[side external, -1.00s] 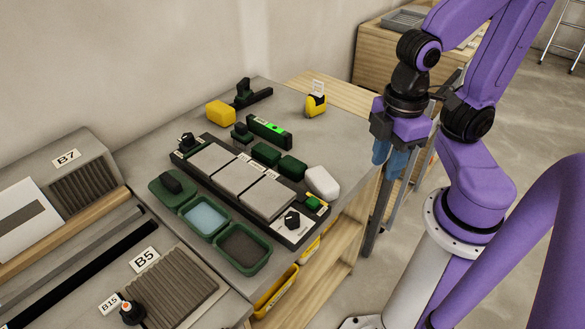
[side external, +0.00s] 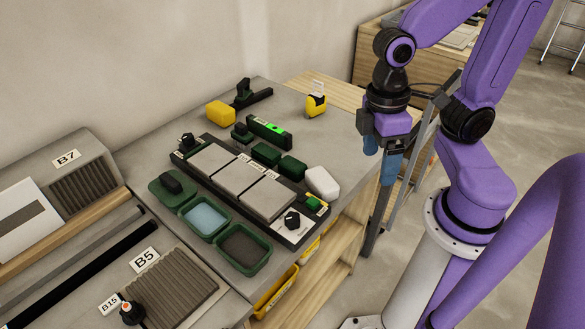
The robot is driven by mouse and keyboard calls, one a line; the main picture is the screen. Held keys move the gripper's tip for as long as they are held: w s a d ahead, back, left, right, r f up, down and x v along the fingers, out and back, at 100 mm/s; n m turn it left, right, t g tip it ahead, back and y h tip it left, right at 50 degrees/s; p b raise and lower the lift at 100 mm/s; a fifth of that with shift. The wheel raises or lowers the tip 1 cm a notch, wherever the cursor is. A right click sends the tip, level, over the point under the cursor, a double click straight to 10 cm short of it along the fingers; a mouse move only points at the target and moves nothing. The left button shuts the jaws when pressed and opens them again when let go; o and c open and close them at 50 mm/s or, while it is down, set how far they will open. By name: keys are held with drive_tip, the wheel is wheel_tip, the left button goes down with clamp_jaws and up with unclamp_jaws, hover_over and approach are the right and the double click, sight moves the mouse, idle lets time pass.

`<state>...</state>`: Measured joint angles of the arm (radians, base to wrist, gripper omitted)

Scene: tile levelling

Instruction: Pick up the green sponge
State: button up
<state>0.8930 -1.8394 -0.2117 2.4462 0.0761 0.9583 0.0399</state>
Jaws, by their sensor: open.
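Two dark green rounded blocks lie side by side behind the tile board: a left one (side external: 266,154) and a right one (side external: 292,167). A small brighter green piece (side external: 313,203) sits at the right end of the board. I cannot tell for sure which of these is the green sponge. My gripper (side external: 380,158), with blue fingers pointing down, is open and empty. In the picture it is to the right of all of them, near the bench's right edge and apart from everything.
The tile board (side external: 292,234) holds three grey tiles. A white block (side external: 322,183) lies near the bench edge, between the green blocks and my gripper. A green level (side external: 269,132), yellow tape measure (side external: 316,105), yellow block (side external: 220,114) and green trays (side external: 244,250) stand around.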

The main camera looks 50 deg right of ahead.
drive_tip(key=w+d+f+m+g+y, duration=0.1)
drive_tip(key=w+d+m+g+y, duration=0.15)
drive_tip(key=w+m, duration=0.45)
drive_tip(key=w+d+f+m+g+y, duration=0.2)
drive_tip(key=w+m+y, duration=0.1)
drive_tip(key=w+m, duration=0.4)
drive_tip(key=w+d+f+m+t+y, duration=0.1)
drive_tip(key=w+d+m+y, duration=0.3)
drive_tip(key=m, duration=0.3)
drive_tip(key=m+t+y, duration=0.3)
drive_tip(key=m+t, duration=0.2)
drive_tip(key=m, duration=0.2)
approach(295, 161)
drive_tip(key=x, duration=0.3)
drive_tip(key=shift+w+a+f+g, duration=0.15)
drive_tip(key=shift+w+g, duration=0.05)
drive_tip(key=shift+g, duration=0.05)
drive_tip(key=shift+x, duration=2.65)
drive_tip(key=shift+c, duration=0.4)
drive_tip(key=c, duration=0.6)
